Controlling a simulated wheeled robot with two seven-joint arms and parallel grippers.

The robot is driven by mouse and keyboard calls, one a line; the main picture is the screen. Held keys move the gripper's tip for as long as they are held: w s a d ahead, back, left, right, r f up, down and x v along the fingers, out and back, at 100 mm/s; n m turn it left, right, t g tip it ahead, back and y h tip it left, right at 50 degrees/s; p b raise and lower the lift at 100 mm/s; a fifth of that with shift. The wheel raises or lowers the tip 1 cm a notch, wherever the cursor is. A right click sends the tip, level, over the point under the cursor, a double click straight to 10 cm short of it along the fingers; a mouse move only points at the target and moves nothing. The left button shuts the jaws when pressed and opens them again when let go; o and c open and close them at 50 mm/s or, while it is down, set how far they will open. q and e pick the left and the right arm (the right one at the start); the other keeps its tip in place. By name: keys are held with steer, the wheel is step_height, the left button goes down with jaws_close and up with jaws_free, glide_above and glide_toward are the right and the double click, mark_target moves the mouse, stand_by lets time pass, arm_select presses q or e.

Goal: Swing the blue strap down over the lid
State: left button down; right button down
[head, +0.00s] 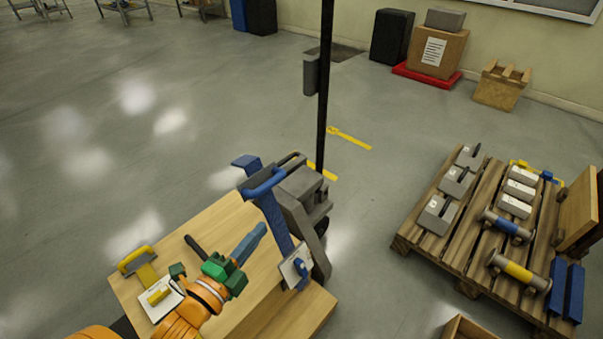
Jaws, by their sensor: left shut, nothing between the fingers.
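The blue strap (272,215) stands raised and tilted at the right side of the wooden table, with a blue bar handle (264,183) near its top. Its lower end is by a white plate (291,270) with a blue knob. A grey boxy unit (300,188) stands right behind the strap; I cannot tell which part is the lid. My left gripper (257,233), on the orange arm with green parts, is shut and empty. Its tip points up and right, just left of the strap; I cannot tell if they touch. My right gripper is out of view.
The wooden table (215,225) also bears a yellow handle piece (137,259) and a white plate with a yellow block (158,296). A black post (325,90) rises behind the grey unit. A loaded pallet (425,235) lies right, with open floor between.

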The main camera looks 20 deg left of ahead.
arm_select(q)
steer(key=w+a, duration=0.2)
steer(key=w, duration=0.8)
steer(key=shift+w+a+f, duration=0.2)
steer(key=shift+w+a, duration=0.15)
steer(key=shift+w, duration=0.05)
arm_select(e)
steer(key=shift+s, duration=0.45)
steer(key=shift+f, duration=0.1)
